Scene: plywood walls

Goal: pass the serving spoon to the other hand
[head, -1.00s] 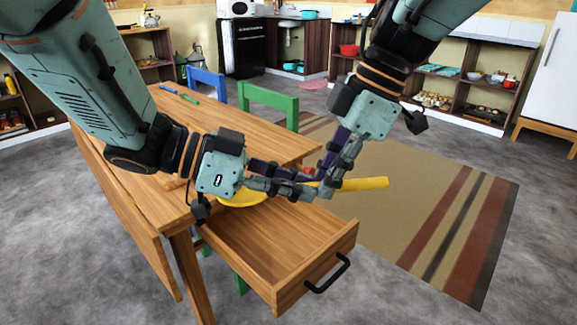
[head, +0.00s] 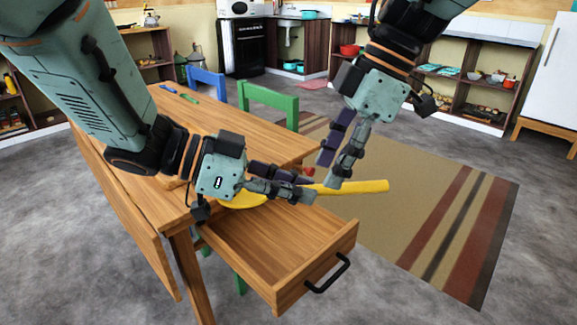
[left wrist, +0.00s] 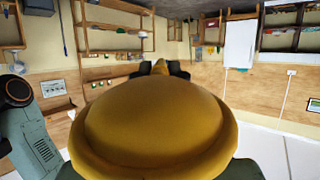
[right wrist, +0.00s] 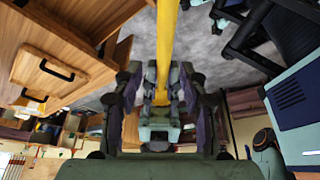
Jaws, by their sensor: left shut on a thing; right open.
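The yellow serving spoon (head: 358,187) is held above the open drawer, its bowl at the left and its handle pointing right. My left gripper (head: 308,188) is shut on the spoon near its middle. The spoon's bowl (left wrist: 155,125) fills the middle of the left wrist view. My right gripper (head: 330,173) is open, above and near the handle, to the right of my left gripper. In the right wrist view the yellow handle (right wrist: 166,45) runs between the two open fingers. Whether they touch it I cannot tell.
The wooden table (head: 225,134) stands under my left arm, with its drawer (head: 290,277) pulled out below the spoon. A green chair (head: 268,98) and a blue chair (head: 207,82) stand behind it. A striped rug (head: 430,215) lies on clear floor at the right.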

